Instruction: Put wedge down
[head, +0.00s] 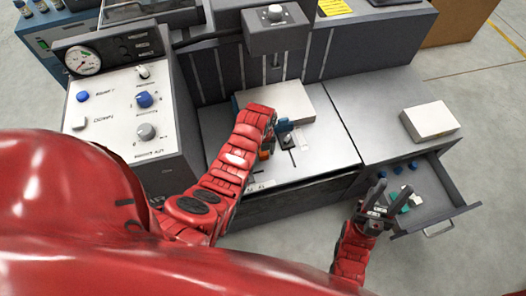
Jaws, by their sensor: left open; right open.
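My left gripper (287,138) is low over the pale worktable (325,155), beside a white block (313,103). A small blue piece (284,126) shows at the gripper; I cannot tell whether it is the wedge or touches the fingers. My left arm hides part of this spot. My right gripper (383,195) is open, fingers apart, at the left side of an open drawer (462,209). A teal piece (402,199) lies close to its fingers, partly hidden. I cannot tell which piece is the wedge.
Blue knobs or caps (397,170) lie in the drawer. Another white block (430,120) sits on the grey cabinet top (370,115). A press head (275,32) overhangs the worktable. A control panel (125,110) with a gauge stands left.

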